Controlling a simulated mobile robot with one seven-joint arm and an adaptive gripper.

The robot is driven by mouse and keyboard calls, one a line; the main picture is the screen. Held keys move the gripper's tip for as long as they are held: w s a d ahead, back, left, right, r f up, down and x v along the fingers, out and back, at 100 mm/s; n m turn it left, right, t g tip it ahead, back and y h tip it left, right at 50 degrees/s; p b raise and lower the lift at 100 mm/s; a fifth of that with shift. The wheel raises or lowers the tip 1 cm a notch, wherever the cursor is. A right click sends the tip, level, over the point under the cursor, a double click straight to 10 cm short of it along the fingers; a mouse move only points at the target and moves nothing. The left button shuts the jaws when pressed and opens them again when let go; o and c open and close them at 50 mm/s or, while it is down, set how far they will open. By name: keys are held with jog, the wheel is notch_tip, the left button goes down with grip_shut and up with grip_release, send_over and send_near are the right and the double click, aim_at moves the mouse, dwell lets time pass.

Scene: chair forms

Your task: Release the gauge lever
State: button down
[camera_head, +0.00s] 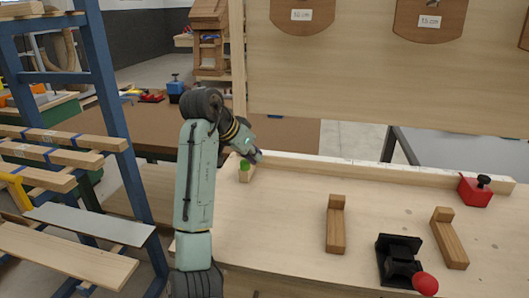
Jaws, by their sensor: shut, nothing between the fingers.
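My gripper (257,157) is shut and empty at the left of the workbench (290,195), just above and right of a small wooden block (246,175) with a green knob (244,163). I cannot tell whether it touches them. A black clamp-like device (398,262) with a red ball knob (426,284) on its arm stands at the bench's front right. A red block (475,192) with a black knob (484,180) sits at the right end of the light wooden fence (370,170). Nothing is labelled as the gauge lever.
Two L-shaped wooden pieces (336,225) and (449,238) stand on the bench beside the black device. A blue rack (105,110) with planks is at the left. A wooden panel (370,75) with brown labelled plates hangs behind. The bench's middle left is clear.

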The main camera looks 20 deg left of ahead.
jog(key=shift+s+a+p, duration=0.45)
jog(key=shift+s+a, duration=0.1)
jog(key=shift+a, duration=0.3)
jog(key=shift+s+a, duration=0.1)
jog(key=shift+a, duration=0.15)
